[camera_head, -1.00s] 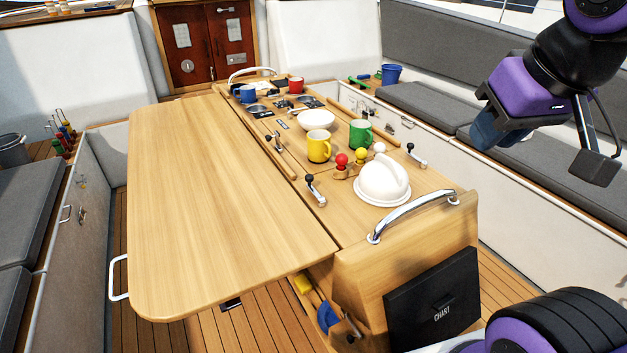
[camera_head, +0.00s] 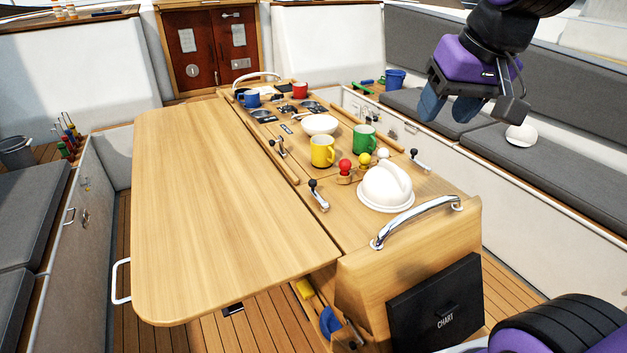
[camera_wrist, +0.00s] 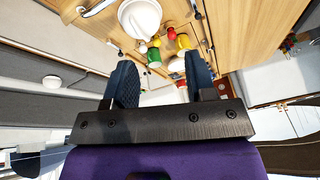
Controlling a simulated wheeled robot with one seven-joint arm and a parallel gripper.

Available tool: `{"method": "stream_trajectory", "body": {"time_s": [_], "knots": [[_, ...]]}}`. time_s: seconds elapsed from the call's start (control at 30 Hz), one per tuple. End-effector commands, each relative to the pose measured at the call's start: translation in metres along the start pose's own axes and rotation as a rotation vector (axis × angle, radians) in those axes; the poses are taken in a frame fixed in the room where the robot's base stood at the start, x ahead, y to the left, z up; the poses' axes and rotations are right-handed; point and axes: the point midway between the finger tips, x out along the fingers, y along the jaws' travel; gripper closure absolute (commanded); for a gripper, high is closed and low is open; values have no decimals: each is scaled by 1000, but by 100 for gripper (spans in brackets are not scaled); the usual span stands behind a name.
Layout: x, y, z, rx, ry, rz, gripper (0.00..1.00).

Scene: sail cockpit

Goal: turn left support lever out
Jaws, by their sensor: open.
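Two small levers with black knobs sit along the left side of the table's centre console in the head view: a near lever (camera_head: 318,195) and a farther lever (camera_head: 279,146). A lever with a black knob (camera_head: 420,161) is on the console's right side. I cannot tell for sure which one is the left support lever. My gripper (camera_head: 449,108) is open and empty, in the air above the right bench, well apart from the levers. In the wrist view its blue fingers (camera_wrist: 160,78) are spread, with the console upside down beyond them.
A white domed lid (camera_head: 386,187), a chrome handrail (camera_head: 415,220), a yellow mug (camera_head: 322,150), a green mug (camera_head: 364,139) and a white bowl (camera_head: 319,124) crowd the console. The wide left table leaf (camera_head: 215,205) is bare.

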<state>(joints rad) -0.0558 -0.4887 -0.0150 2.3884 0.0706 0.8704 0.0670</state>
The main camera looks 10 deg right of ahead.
Motion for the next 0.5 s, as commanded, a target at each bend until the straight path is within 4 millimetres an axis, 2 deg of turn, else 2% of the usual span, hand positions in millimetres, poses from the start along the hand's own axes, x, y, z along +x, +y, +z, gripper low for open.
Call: {"method": "stream_trajectory", "body": {"time_s": [0.03,0.2,0.37,0.5], "knots": [[9,-4,-14,12,-22,-9,49],[38,-19,-55,57,-73,-33,49],[74,-34,-90,99,-123,-48,49],[110,-48,-117,138,-166,-57,49]]}}
